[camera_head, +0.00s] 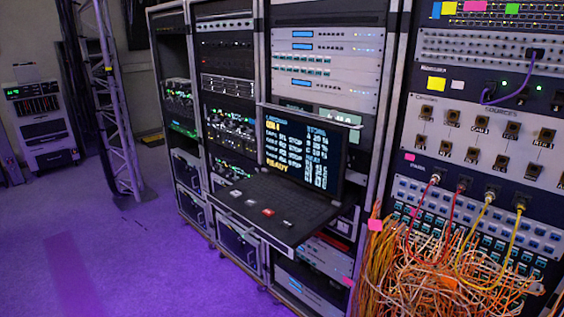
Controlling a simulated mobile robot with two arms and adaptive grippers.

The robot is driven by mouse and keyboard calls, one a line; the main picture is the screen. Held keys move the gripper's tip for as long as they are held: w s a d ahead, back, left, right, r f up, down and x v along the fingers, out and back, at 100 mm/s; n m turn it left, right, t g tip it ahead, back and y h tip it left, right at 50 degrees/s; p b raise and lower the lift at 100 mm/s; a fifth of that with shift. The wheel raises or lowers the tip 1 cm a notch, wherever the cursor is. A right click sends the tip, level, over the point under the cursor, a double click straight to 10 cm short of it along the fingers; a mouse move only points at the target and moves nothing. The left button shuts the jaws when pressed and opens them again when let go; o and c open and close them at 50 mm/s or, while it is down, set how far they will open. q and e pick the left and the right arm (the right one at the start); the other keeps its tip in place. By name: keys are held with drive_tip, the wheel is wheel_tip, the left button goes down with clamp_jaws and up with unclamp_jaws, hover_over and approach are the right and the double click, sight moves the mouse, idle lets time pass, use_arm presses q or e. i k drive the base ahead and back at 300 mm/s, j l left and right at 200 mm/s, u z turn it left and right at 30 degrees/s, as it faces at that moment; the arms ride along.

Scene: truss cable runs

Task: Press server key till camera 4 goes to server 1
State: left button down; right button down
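A pull-out console tray (285,205) with a black keyboard extends from the middle rack. Its raised screen (302,153) shows yellow and white text in lines and columns. The lines are too small to read surely, though several seem to end in STOP and the bottom one seems to read READY. Along the tray's front edge sit a pale key (250,201), a red key (268,212) and another pale key (288,223). Their labels cannot be read, so I cannot tell which is the server key. Neither of my grippers is in view.
A patch panel (480,130) with sockets and plugged red, yellow and purple cables stands at the right. A tangle of orange and white cables (440,275) hangs below it. A metal truss (108,100) stands at the left. The purple-lit floor (120,255) in front is clear.

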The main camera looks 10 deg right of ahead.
sight(250, 203)
drive_tip(key=i+j+z, duration=0.2)
drive_tip(key=i+j, duration=0.2)
drive_tip(key=j, duration=0.25)
drive_tip(key=i+j+z, duration=0.15)
drive_tip(key=j, duration=0.25)
drive_tip(key=i+j+z, duration=0.1)
drive_tip(key=i+j, duration=0.15)
drive_tip(key=i+j+z, duration=0.1)
drive_tip(key=j, duration=0.4)
drive_tip(key=i+j+z, duration=0.1)
drive_tip(key=j, duration=0.3)
drive_tip(key=i, duration=0.1)
